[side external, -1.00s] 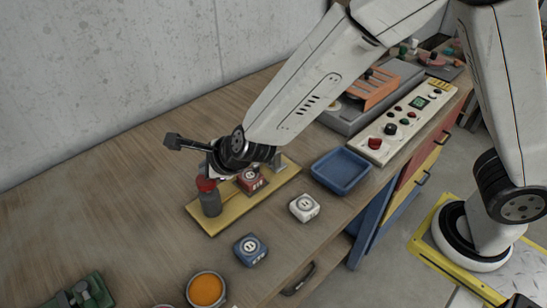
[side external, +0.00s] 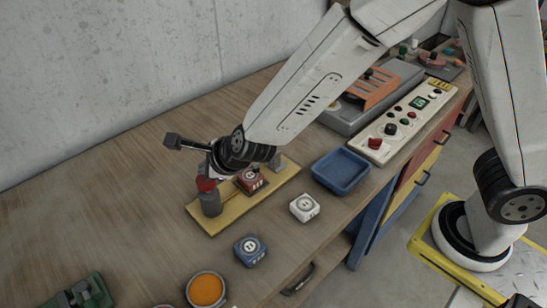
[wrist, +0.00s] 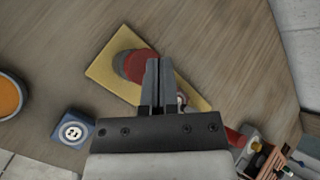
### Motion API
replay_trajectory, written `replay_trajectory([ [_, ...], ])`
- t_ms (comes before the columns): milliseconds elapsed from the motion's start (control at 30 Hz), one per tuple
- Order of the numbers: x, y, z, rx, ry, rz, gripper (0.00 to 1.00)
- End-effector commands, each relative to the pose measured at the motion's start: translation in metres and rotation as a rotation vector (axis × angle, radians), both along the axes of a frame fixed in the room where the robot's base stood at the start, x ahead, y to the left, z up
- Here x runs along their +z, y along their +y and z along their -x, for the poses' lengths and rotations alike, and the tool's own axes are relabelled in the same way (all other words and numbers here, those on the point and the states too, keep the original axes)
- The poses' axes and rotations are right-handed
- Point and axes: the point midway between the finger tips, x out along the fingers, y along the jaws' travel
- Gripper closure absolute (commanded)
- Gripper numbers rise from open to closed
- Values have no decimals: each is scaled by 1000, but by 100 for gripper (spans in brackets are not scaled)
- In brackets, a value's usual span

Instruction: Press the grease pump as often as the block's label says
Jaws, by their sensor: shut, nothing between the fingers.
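The grease pump (side external: 210,203), a grey cylinder with a red cap, stands upright at the near left end of a yellow plate (side external: 232,215). A red block (side external: 250,181) with a round white label sits on the plate beside it; its marks are too small to read. My gripper (wrist: 157,65) is shut and empty. In the wrist view its fingertips overlap the right edge of the red pump cap (wrist: 141,65); I cannot tell whether they touch it. In the side view my wrist hides the fingertips.
A white block (side external: 304,207) and a blue block (side external: 250,250) with round labels stand on the bench in front of the plate. A bowl of orange material (side external: 206,290) is nearer. A blue tray (side external: 341,170) and a control panel (side external: 401,122) lie right.

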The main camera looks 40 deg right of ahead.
Motion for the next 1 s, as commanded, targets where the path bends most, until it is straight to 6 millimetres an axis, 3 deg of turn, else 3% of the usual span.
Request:
replay_trajectory([
  [1000, -9, 0, 0, 0, 0, 0, 100],
])
